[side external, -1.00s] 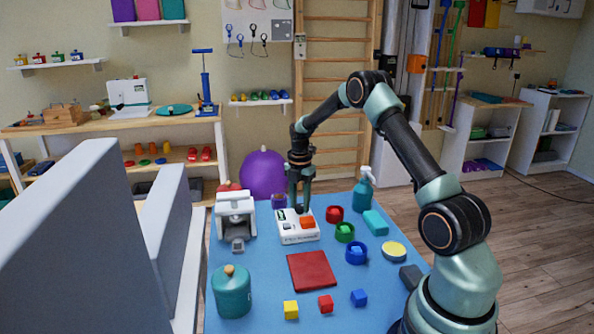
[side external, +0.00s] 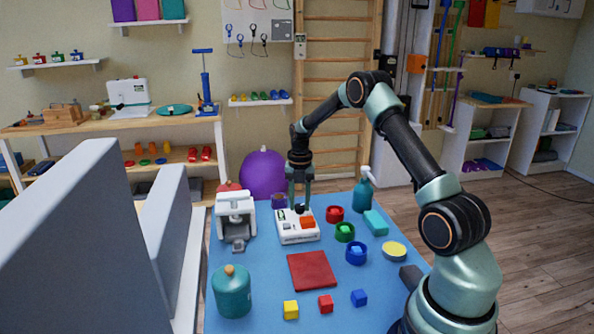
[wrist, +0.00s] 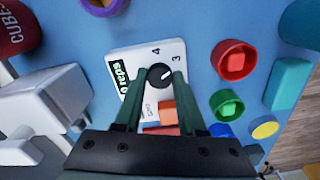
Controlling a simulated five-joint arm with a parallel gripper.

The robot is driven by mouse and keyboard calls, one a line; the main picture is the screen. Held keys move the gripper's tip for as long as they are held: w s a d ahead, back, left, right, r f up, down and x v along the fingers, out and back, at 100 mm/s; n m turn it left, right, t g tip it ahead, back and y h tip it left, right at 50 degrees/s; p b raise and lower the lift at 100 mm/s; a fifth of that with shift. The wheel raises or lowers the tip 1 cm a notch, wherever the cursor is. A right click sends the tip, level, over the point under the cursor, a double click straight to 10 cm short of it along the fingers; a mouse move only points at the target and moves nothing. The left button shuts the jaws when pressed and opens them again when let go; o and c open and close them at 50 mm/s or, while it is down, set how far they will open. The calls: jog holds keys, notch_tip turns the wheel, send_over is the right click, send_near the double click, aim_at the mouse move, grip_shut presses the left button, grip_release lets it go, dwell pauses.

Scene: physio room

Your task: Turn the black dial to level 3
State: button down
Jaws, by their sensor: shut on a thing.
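The numbers 4 and 3 are printed beside the dial in the wrist view. The dial's white mark points up and right, roughly toward the 3. My gripper (wrist: 160,80) reaches down over the dial, a finger on each side of it, shut on it. In the side view, my gripper (side external: 300,205) stands upright at the device's back part. The other numbers are not readable.
A white machine (side external: 236,218) stands left of the device. Red, green and blue rings (side external: 344,232) stand to its right, near a teal spray bottle (side external: 364,190). A red mat (side external: 311,271) lies in front. Several small cubes and a teal jar (side external: 231,292) are nearer the front.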

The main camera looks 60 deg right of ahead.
aim_at(299, 206)
jog(key=shift+a+r, duration=0.1)
jog(key=shift+r, duration=0.1)
jog(key=c, duration=0.7)
grip_release()
jog(key=shift+o, duration=1)
jog(key=shift+f, duration=0.1)
notch_tip(299, 206, up, 12)
